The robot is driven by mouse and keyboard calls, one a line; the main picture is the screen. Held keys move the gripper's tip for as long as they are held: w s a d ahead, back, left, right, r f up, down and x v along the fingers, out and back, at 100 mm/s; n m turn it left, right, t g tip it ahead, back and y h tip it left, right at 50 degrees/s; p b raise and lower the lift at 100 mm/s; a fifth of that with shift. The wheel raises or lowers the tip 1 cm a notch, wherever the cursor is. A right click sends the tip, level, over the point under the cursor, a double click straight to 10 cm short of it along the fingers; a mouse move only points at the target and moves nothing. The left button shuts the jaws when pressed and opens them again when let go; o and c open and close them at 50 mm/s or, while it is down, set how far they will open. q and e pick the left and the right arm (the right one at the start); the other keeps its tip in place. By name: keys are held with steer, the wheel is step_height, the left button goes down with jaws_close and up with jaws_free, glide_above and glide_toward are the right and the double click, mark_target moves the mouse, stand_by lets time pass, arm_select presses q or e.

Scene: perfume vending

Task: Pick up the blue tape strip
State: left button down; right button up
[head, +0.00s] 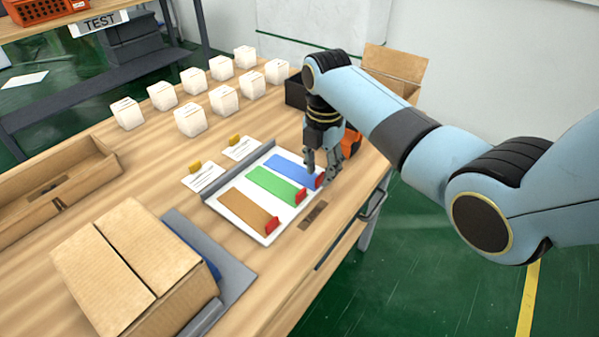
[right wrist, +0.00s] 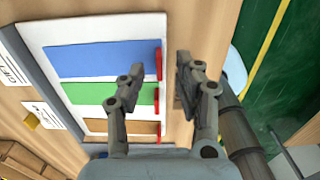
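The blue tape strip (head: 290,170) lies flat on a white tray (head: 225,207), with a red tab at its right end. It also shows in the right wrist view (right wrist: 100,60), where its red tab (right wrist: 159,62) appears between my fingertips. My right gripper (head: 322,172) is open at the red-tab end of the blue strip and partly hides it in the head view. The right gripper also shows in the right wrist view (right wrist: 160,67), with its two fingers apart. I cannot tell whether they touch the tab. My left gripper is not in view.
A green strip (head: 274,184) and a brown strip (head: 247,208) lie beside it with red tabs. Several white boxes (head: 190,119) stand farther back. A cardboard box (head: 135,262) is front left. A black box and an orange object are close behind my gripper.

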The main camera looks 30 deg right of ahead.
step_height(320, 180, down, 2)
steer(key=shift+c, duration=0.3)
jaws_close()
steer(key=shift+r, duration=0.1)
